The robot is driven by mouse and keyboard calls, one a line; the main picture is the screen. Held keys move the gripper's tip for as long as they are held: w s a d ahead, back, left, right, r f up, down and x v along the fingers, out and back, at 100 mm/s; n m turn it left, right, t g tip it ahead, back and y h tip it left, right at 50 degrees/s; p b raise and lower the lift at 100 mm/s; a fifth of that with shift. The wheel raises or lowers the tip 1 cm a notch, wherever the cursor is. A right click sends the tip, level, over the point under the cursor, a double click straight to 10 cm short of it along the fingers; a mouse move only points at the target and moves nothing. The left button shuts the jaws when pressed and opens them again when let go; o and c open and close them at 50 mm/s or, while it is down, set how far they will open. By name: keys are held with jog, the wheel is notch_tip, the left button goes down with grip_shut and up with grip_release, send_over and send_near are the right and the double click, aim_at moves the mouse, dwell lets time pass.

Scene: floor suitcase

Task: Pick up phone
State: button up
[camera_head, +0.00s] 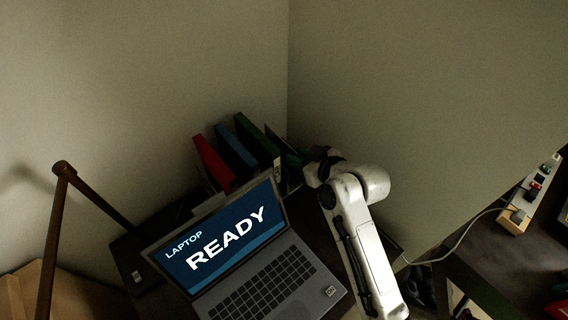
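I cannot clearly make out a phone. A dark flat item with a small pale label (137,277) lies left of the laptop, but I cannot tell what it is. My white arm rises from the bottom and bends at the back right of the laptop. Its far end (318,172) is beside the books, over the desk's back right area. My gripper's fingers are hidden or lost in the dark there, so I cannot see whether they hold anything.
An open laptop (274,284) showing "LAPTOP READY" fills the middle of the dark desk. Red (212,163), blue (235,147) and green (257,138) books stand behind it. A brown lamp-like arm (60,215) is at left. A power strip (528,196) with a cable lies at right.

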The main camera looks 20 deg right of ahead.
aim_at(287, 151)
jog(key=shift+p+x, duration=0.6)
jog(key=shift+x, duration=2.3)
jog(key=shift+d, duration=0.2)
jog(key=shift+c, duration=0.2)
grip_shut()
